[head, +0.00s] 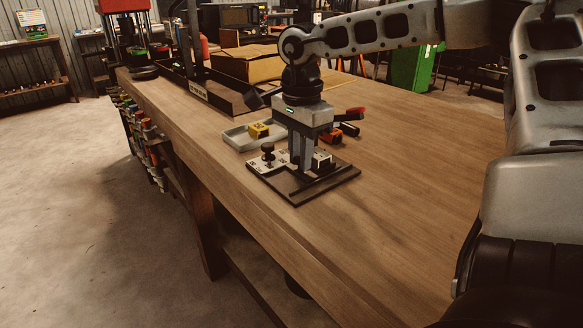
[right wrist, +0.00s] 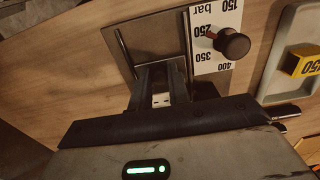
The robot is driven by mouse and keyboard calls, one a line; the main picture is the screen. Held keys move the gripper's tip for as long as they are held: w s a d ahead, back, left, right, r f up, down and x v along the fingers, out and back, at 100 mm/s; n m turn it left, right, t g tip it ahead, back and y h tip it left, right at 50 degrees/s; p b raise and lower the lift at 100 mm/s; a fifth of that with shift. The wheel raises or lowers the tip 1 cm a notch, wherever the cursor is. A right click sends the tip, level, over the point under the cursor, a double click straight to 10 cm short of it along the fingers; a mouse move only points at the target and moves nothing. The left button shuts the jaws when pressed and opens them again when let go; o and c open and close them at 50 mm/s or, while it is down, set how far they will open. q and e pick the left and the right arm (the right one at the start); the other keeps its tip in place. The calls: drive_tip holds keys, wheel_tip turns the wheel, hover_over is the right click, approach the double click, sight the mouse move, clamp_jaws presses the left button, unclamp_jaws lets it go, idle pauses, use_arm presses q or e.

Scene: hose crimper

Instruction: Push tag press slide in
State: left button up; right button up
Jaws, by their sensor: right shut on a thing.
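The tag press (head: 340,177) is a dark flat plate on the wooden bench. It bears a white scale strip marked in bar, with a black round knob (head: 268,150). The strip (right wrist: 213,65) and knob (right wrist: 232,43) also show in the right wrist view. My right gripper (head: 303,168) points down over the plate, with its fingers low against the press. In the right wrist view its fingers (right wrist: 160,92) are closed on a small pale part, which appears to be the press slide (right wrist: 161,100); the fingers hide most of it. My left gripper is not in view.
A red-and-black tool (head: 332,135) lies behind the gripper. A cardboard box (head: 247,64) stands farther back. The bench's front right is clear.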

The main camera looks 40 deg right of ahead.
drive_tip(key=shift+d+r, duration=0.1)
drive_tip(key=shift+d, duration=0.85)
drive_tip(key=o, duration=1.5)
drive_tip(key=shift+c, duration=0.2)
drive_tip(key=shift+o, duration=0.5)
